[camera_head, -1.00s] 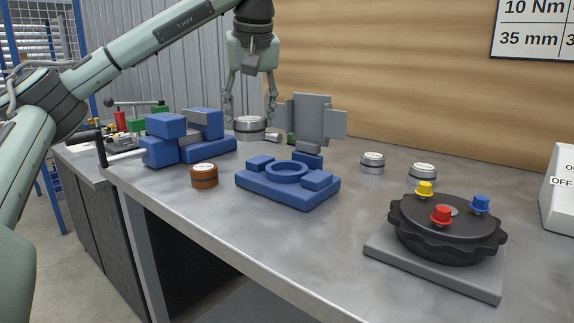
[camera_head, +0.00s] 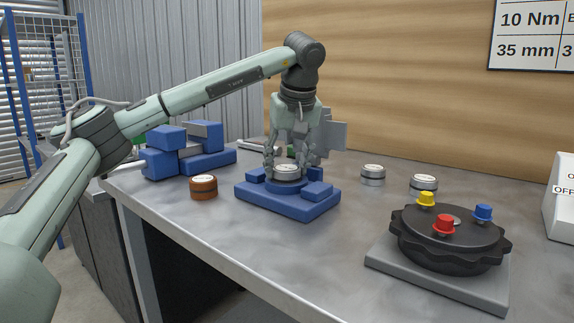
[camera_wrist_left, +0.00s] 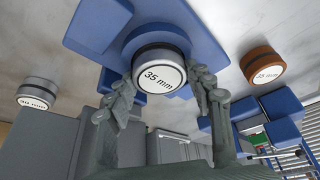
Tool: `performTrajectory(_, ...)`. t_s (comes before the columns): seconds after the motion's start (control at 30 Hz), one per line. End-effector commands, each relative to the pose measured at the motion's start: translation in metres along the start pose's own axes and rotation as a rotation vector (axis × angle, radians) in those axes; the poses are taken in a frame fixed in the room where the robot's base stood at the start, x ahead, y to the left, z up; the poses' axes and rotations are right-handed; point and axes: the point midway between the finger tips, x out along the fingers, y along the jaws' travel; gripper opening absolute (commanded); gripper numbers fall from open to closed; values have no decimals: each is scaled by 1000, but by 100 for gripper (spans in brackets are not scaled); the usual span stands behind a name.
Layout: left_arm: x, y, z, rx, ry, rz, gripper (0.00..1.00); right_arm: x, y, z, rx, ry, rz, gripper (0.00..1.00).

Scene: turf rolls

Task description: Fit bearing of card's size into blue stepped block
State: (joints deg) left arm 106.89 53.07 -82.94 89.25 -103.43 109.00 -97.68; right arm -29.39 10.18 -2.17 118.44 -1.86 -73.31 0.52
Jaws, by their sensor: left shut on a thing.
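My left gripper (camera_head: 287,165) reaches down over the blue stepped block (camera_head: 288,205) and is shut on a silver bearing. The silver bearing (camera_wrist_left: 160,72) has a white face marked 35 mm. It is upright over the block's round ring (camera_wrist_left: 152,38), with its side wall still showing; I cannot tell how far it sits inside. The wall card (camera_head: 535,32) reads 10 Nm and 35 mm, cut off at the right. My right gripper is not in view.
A brown bearing (camera_head: 203,187), also marked 35 mm in the wrist view, stands left of the block. Two silver bearings (camera_head: 373,172) (camera_head: 423,184) stand to the right. A black knobbed fixture (camera_head: 450,240) is at front right; blue blocks (camera_head: 205,160) are at back left.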

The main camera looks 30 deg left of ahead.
Motion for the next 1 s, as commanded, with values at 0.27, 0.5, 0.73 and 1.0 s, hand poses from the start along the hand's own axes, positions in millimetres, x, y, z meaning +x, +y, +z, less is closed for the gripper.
performTrajectory(0.27, 3, 0, 1, 0, 0, 0, 62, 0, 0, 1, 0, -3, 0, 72)
performTrajectory(0.5, 3, 0, 1, 0, 0, 0, 72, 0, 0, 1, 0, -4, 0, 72)
performTrajectory(0.73, -3, 0, -1, -1, 0, 1, 72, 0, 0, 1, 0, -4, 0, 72)
performTrajectory(1.0, -53, 1, -1, 0, 2, 4, 72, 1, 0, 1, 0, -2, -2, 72)
